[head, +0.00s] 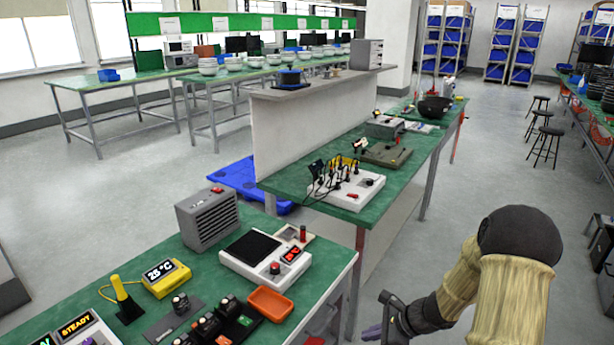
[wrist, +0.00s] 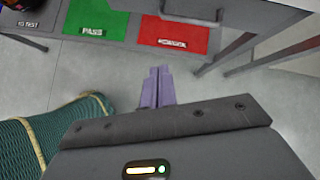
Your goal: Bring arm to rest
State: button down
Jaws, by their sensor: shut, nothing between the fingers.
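My gripper (wrist: 158,78) shows in the wrist view with its two purple fingers together and nothing between them. It points at the grey floor in front of a bench. In the head view my arm is bent at the lower right, and my gripper (head: 373,332) is low, to the right of the near green bench (head: 330,262). The fingers are partly cut off or small there. It is apart from the bench top.
The near bench carries an orange tray (head: 270,303), a white device (head: 266,258), a grey box (head: 207,218) and a yellow display (head: 166,278). The wrist view shows green PASS (wrist: 95,25) and red (wrist: 175,33) areas beside bench legs. Open floor lies right of the benches; stools (head: 546,143) stand farther back.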

jog(key=s+a+r+n+g+h, duration=0.15)
jog(key=s+r+n+h, duration=0.55)
jog(key=s+r+n, duration=1.05)
notch_tip(320, 180, up, 9)
jog(key=w+n+p, duration=0.1)
jog(key=n+p, duration=0.2)
jog(key=p, duration=0.9)
jog(key=shift+w+a+t+h+p, duration=0.25)
jog(key=shift+a+t+h+p, duration=0.05)
jog(key=shift+a+t+p, duration=0.05)
jog(key=shift+f, duration=0.1)
